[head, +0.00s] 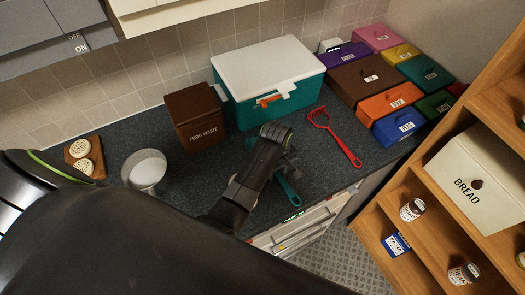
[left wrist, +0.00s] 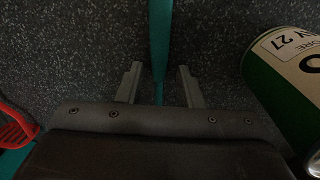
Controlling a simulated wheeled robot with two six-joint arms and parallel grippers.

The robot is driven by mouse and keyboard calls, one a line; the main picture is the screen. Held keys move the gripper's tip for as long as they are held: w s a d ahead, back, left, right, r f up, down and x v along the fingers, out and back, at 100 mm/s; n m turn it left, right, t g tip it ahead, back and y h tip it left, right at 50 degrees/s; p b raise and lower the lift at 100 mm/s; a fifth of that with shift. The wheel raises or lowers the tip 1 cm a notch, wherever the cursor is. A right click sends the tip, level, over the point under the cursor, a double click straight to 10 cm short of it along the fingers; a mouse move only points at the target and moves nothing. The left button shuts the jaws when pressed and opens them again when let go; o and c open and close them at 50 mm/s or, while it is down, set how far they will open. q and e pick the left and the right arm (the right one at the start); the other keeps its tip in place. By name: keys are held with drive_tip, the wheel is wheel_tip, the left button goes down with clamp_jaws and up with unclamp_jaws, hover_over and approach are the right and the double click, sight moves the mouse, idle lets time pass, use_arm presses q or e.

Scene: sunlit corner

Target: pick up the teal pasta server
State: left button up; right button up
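The teal pasta server (head: 289,192) lies on the dark speckled counter, partly hidden under my left gripper (head: 289,165) in the head view. In the left wrist view, a straight teal length of the pasta server (left wrist: 158,40) runs down between the two fingers of my left gripper (left wrist: 159,70). The fingers are apart, with a gap on each side of the teal length. I cannot tell how far they are above the counter. My right gripper is not in view.
Behind stand a teal cooler box (head: 245,111) and a brown food waste bin (head: 196,117). A green can (left wrist: 279,88) is close at the right in the left wrist view. Coloured boxes (head: 388,103) fill the back right.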

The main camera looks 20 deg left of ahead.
use_arm(q)
drive_tip(key=c, duration=0.5)
drive_tip(key=shift+w, duration=0.1)
clamp_jaws()
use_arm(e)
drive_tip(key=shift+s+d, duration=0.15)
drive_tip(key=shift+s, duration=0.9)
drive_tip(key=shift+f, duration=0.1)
